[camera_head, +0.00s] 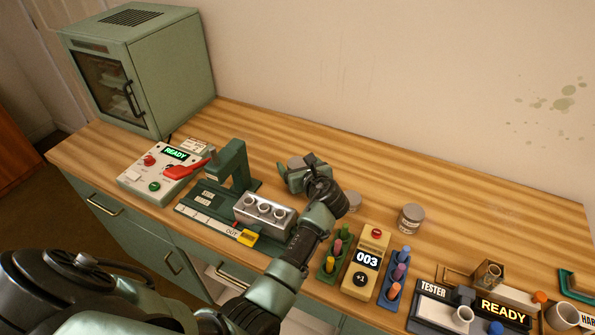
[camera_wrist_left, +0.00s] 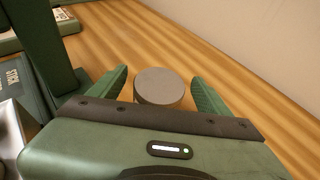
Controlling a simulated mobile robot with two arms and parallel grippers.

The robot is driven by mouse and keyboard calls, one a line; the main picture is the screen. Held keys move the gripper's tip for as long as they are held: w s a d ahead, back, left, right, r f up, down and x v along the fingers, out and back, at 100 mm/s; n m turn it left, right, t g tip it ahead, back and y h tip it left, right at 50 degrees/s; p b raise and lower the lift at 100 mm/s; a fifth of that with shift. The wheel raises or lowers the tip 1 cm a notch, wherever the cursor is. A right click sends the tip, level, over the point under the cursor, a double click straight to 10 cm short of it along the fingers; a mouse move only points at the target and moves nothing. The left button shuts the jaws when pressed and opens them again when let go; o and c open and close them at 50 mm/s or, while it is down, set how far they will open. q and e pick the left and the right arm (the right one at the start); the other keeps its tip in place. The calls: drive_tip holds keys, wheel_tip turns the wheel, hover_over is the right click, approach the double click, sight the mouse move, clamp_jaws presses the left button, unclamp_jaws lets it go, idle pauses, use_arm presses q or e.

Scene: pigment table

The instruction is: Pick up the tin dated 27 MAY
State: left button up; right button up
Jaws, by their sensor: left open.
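My left gripper (camera_head: 294,174) is over the table behind the metal block, its jaws open. A grey-lidded tin (camera_head: 296,161) stands at its fingers, partly hidden by the gripper. In the left wrist view the tin's plain grey lid (camera_wrist_left: 160,85) lies between the two green fingers, with a gap on each side. A second tin (camera_head: 354,201) stands right of my forearm, partly hidden by it. A third tin (camera_head: 411,218) with a pale label stands further right. No date is legible on any tin, so I cannot tell which is 27 MAY. My right gripper is not in view.
A green press (camera_head: 232,165) and a metal block with round holes (camera_head: 264,212) stand left of and in front of the gripper. A yellow counter (camera_head: 366,262) stands between two racks of coloured pegs. The tabletop (camera_head: 300,130) behind the tins is clear to the wall.

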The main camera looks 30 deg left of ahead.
use_arm(q)
drive_tip(key=c, duration=1.3)
drive_tip(key=shift+r, duration=0.15)
drive_tip(key=shift+c, duration=1)
